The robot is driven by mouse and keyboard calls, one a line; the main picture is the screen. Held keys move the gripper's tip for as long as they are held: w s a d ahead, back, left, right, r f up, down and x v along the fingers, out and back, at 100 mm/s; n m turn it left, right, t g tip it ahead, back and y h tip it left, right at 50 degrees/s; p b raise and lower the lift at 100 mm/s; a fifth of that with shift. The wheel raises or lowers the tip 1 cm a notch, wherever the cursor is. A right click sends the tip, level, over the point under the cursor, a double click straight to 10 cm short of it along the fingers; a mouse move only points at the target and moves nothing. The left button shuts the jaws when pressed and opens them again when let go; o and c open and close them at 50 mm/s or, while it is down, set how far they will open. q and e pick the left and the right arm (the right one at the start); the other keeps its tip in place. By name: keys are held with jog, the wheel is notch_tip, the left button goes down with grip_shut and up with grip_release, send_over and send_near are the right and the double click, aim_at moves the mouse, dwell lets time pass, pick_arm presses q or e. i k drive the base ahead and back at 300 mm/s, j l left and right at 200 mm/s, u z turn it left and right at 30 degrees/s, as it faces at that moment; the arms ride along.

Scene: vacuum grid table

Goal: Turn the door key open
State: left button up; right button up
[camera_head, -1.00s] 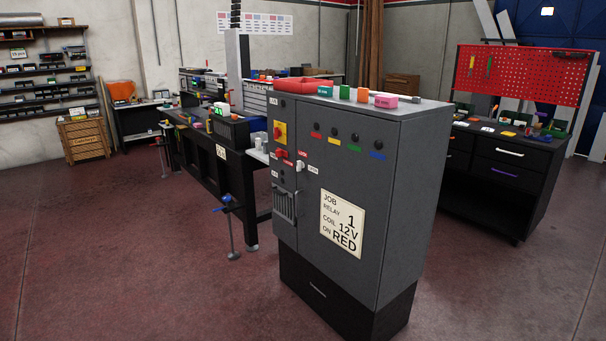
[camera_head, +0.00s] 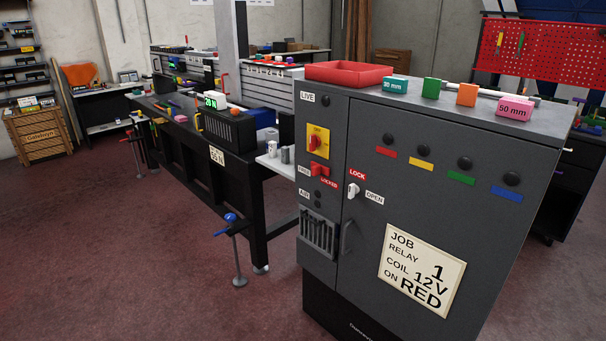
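The door key (camera_head: 353,190) is a small pale key on the front of the grey cabinet (camera_head: 430,210), near the door's left edge. A red LOCK label (camera_head: 357,175) sits above it and a white OPEN label (camera_head: 374,197) to its right. The key looks roughly upright, pointing toward LOCK; its exact angle is hard to tell. The dark door handle (camera_head: 346,238) is below it, and the door is shut. Neither of my grippers is in view.
Left of the key are a red-and-yellow OFF switch (camera_head: 318,142) and a red FREE/LOCKED lever (camera_head: 319,170). A red tray (camera_head: 348,74) and coloured blocks stand on top. A workbench (camera_head: 190,150) is behind at left. Floor at front left is clear.

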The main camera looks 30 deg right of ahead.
aim_at(354, 188)
jog(key=i+j+z, duration=0.1)
jog(key=i+z, duration=0.35)
jog(key=i+j+z, duration=0.4)
jog(key=i, duration=0.2)
jog(key=i+j+z, duration=0.45)
jog(key=i+l, duration=0.05)
